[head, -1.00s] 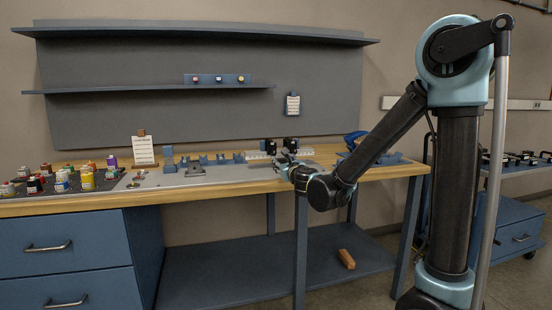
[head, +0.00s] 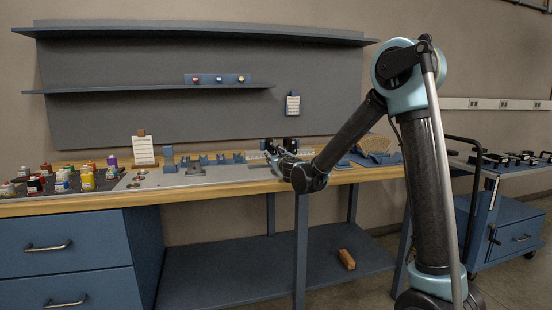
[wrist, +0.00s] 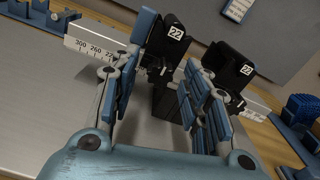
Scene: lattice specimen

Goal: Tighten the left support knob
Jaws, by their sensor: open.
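Two black supports marked "22" stand on a pale scale rail (wrist: 85,48). The left support (wrist: 172,38) is in the upper middle of the wrist view, and the right support (wrist: 236,66) is to its right. Dark parts below the left support lie between my fingers; I cannot clearly make out its knob. My gripper (wrist: 166,66) is open, with one blue finger on each side of the left support's lower front. I cannot tell whether either finger touches it. In the head view my gripper (head: 275,151) is at the supports, partly covering the left one.
Blue fixtures (head: 222,159) stand left of the supports. Several bottles (head: 87,178) stand at the bench's left. A blue holder (wrist: 302,112) is to the right.

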